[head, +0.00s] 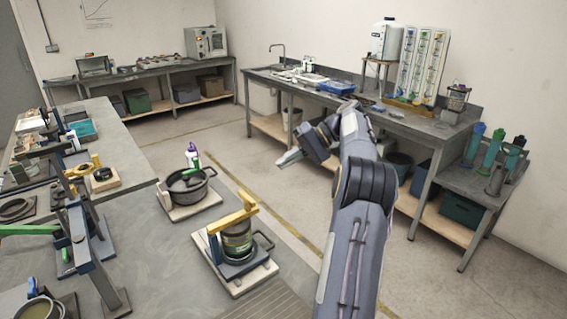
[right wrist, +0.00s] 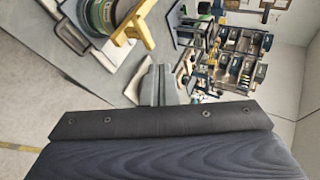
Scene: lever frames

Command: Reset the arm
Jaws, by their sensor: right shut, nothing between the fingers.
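My right gripper (head: 286,160) is shut and empty, raised over the floor beyond the near table. In the right wrist view its fingers (right wrist: 163,86) are together. A lever frame with a yellow arm (head: 233,220) stands on a pale board at the table's right side. Its arm lies across the top of a green-banded cylinder (head: 236,243). The yellow arm also shows in the right wrist view (right wrist: 131,32), apart from the fingers. Another frame, with a blue-grey upright (head: 88,252) and a green arm (head: 28,229), stands at the left. My left gripper is not in view.
A black pot (head: 186,186) sits on a board behind the yellow-armed frame, with a white bottle (head: 192,156) behind it. More frames and parts crowd the left table. A long workbench (head: 290,82) runs along the back wall. Open floor lies between.

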